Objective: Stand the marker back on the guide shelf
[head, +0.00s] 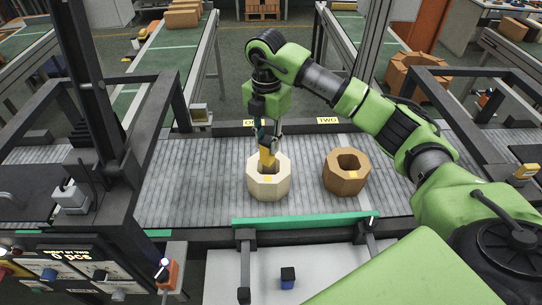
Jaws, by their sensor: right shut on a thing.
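My right gripper (268,143) points down over the conveyor, shut on a yellow piece (268,158) that looks like the marker. The piece is at the opening of a cream octagonal ring (268,188). I cannot tell whether its lower end is inside the hole or in front of it. A brown octagonal ring (345,180) stands to the right, apart from the gripper. A green ledge (305,221), perhaps the guide shelf, runs along the near edge of the conveyor. My left gripper is not in view.
The ribbed grey conveyor (195,180) is clear left of the rings. A yellow label reading TWO (328,120) is on its far edge. A blue block with a dark top (288,278) sits on the pale near surface (325,275). Dark frames (125,150) flank the conveyor.

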